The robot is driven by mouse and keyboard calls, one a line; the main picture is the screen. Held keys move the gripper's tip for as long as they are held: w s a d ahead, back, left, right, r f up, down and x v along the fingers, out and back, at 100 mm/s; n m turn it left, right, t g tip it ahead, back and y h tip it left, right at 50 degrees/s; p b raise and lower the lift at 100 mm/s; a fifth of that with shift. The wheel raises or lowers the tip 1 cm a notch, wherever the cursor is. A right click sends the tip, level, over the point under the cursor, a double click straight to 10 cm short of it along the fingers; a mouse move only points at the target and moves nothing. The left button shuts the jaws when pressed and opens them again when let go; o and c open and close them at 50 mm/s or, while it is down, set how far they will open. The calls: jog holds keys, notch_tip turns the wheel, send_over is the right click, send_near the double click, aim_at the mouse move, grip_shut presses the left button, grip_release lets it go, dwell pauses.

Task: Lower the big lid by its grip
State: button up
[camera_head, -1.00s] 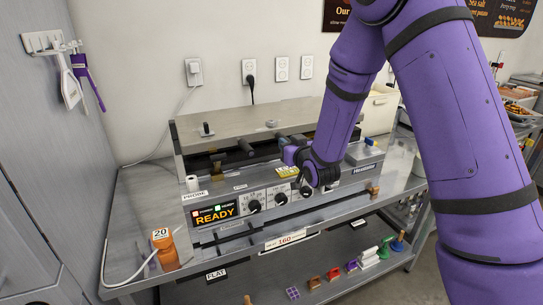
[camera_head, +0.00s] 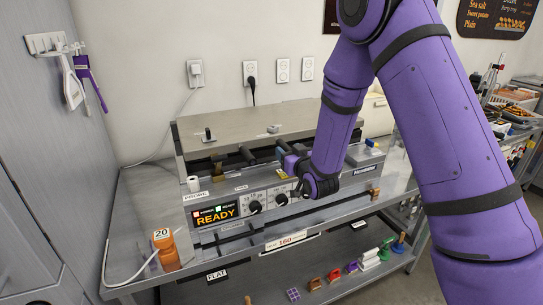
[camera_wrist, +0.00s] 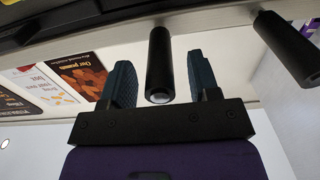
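The big lid (camera_head: 265,124) is a wide grey metal slab over the long machine (camera_head: 215,186) on the bench, with a dark gap beneath its front edge. Black cylindrical bars stick out at its front; one is a grip (camera_head: 247,156). My gripper (camera_head: 284,150) is at the machine's front, partly hidden by my wrist. In the wrist view, a black grip (camera_wrist: 160,65) stands between the two teal fingers of my gripper (camera_wrist: 161,85). Narrow gaps show on both sides, so the gripper is open around it. A second black grip (camera_wrist: 285,48) is to the right.
The display (camera_head: 215,213) reads READY, with knobs beside it. A grey wall panel is close on the left. Small coloured tools (camera_head: 334,274) lie on the lower shelf (camera_head: 260,285).

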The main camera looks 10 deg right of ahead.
dwell(0.4)
jog(key=s+d, duration=0.1)
jog(key=s, duration=0.7)
jog(key=shift+s+d, duration=0.4)
dwell(0.3)
jog(key=s+d+r+m+g+h, duration=0.1)
jog(key=s+d+r+g, duration=0.15)
jog(key=r, duration=0.35)
jog(key=s+d+r+g+h, duration=0.1)
jog(key=s+d+r+g, duration=0.2)
jog(key=r, duration=0.4)
jog(key=s+d+r+g, duration=0.1)
jog(key=s+r+g, duration=0.2)
jog(key=s, duration=1)
jog(key=s+d+r+m+g+h, duration=0.1)
jog(key=s+r+g, duration=0.3)
jog(key=s, duration=0.9)
jog(key=shift+s+r, duration=0.25)
jog(key=shift+r, duration=0.1)
jog(key=shift+d, duration=0.1)
